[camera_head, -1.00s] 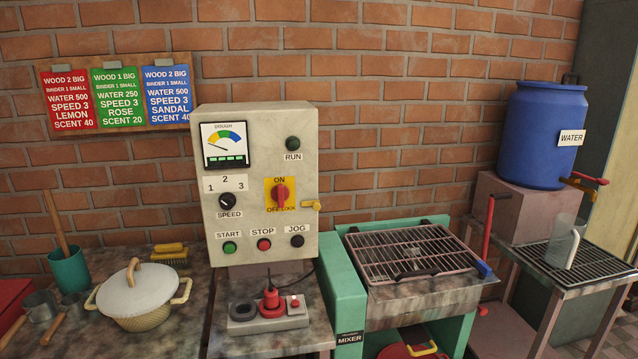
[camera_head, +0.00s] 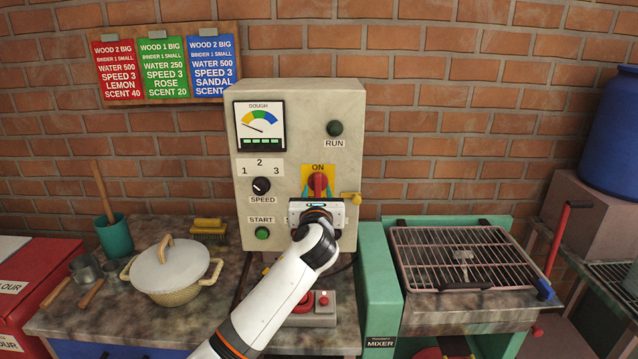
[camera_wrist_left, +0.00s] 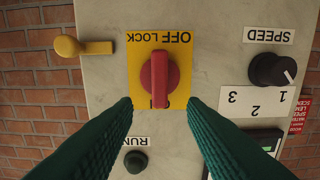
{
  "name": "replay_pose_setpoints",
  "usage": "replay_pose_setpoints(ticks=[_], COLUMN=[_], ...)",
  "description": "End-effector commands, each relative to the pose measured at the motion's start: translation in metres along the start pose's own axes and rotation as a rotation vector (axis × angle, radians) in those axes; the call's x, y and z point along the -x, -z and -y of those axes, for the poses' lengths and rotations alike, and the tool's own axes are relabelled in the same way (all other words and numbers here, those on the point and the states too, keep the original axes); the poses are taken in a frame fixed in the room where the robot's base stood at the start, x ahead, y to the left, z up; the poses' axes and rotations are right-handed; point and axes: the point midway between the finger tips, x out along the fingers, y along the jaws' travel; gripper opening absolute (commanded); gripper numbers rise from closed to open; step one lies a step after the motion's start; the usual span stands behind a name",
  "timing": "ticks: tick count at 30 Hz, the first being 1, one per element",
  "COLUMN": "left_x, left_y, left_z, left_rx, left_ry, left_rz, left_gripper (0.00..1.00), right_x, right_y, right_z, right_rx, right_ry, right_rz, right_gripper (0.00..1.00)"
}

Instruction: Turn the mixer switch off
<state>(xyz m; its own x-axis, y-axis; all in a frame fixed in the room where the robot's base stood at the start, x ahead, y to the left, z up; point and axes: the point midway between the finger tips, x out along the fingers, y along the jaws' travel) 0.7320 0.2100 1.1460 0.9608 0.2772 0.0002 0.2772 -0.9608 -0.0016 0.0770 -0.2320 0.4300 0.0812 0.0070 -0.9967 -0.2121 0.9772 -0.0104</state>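The red rotary mixer switch (camera_head: 318,183) sits on a yellow plate on the beige control box (camera_head: 300,103), with the ON label above it. In the left wrist view, which is upside down, the red knob (camera_wrist_left: 158,78) points toward the partly covered ON label, away from OFF LOCK. My left gripper (camera_head: 317,205) is in front of the box, just below the knob in the head view, and hides the plate's lower part. In the wrist view its green fingers are spread to either side of the knob, with no visible grip on it. My right gripper is not in view.
The speed dial (camera_head: 261,186) and green start button (camera_head: 262,233) lie left of my gripper. A yellow latch (camera_head: 351,198) sticks out at the box's right edge. Below are a lidded pot (camera_head: 170,270) and the grill-topped green mixer (camera_head: 380,290).

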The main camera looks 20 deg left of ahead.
Motion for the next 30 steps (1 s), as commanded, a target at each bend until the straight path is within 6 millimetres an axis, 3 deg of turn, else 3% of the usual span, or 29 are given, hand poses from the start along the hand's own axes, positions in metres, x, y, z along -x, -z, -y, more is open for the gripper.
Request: replay_pose_setpoints(ticks=[3,9,21,28,30], left_x=[-0.021,-0.043,-0.049,-0.049,-0.049], left_y=[0.001,0.000,0.000,-0.001,-0.001], left_z=[0.000,0.000,0.000,0.000,0.000], left_rx=[0.001,0.001,0.002,0.001,0.001], left_ry=[0.001,0.001,-0.001,-0.001,-0.001], left_rz=[0.001,0.001,0.000,0.000,0.001], left_gripper=[0.38,0.38,0.38,0.02,0.00], right_x=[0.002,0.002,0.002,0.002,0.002], right_y=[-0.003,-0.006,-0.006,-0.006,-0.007], right_z=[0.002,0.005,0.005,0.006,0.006], right_rx=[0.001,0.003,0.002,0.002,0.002], right_ry=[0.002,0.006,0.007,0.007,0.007], right_rz=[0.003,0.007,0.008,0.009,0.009], right_gripper=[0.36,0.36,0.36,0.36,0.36])
